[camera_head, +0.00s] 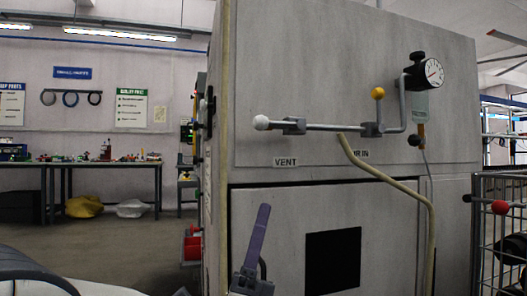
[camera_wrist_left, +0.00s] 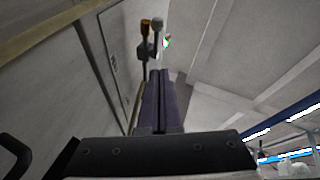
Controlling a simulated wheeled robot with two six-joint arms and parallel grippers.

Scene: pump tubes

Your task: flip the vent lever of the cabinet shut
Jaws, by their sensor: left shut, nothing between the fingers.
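The grey cabinet (camera_head: 290,100) fills the middle of the head view. Its vent lever, with a white ball end (camera_head: 261,122), sticks out left from a grey valve block (camera_head: 294,126), in line with the pipe, above the VENT label (camera_head: 286,162). My left gripper (camera_head: 264,209) has purple fingers, is shut and empty, and points up in front of the cabinet, below the VENT label and apart from the lever. My right gripper is not in view.
A yellow-ball lever (camera_head: 378,93) stands upright on the pipe near a pressure gauge (camera_head: 430,74). A beige hose (camera_head: 387,179) hangs down the front. A wire cage (camera_head: 500,250) and red ball (camera_head: 500,207) are at right. A workbench (camera_head: 85,163) stands far left.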

